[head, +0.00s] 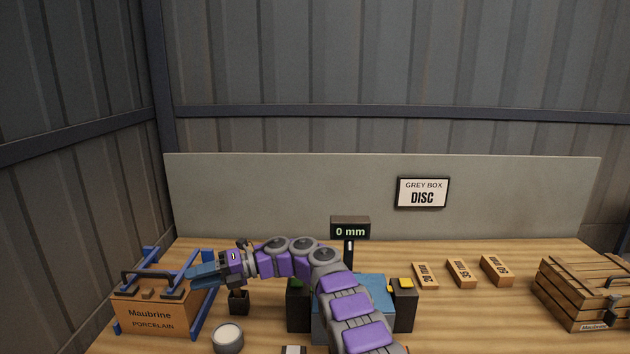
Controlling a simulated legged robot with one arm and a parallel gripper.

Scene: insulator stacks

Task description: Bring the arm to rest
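My purple and grey arm reaches up from the bottom centre and bends to the left over the bench. My gripper (194,274), with blue fingers, points left at the right side of the wooden Maubrine porcelain box (150,318). Its fingertips overlap the right end of the box's dark handle in the picture; I cannot tell whether they touch it. The fingers are seen edge-on, so their gap and anything between them do not show.
A blue frame (203,316) surrounds the box. A round pale-topped pot (228,338) stands right of it. Behind my arm is a blue block with a display (350,229) reading 0 mm. Several wooden blocks (461,273) and a slatted crate (590,292) stand to the right.

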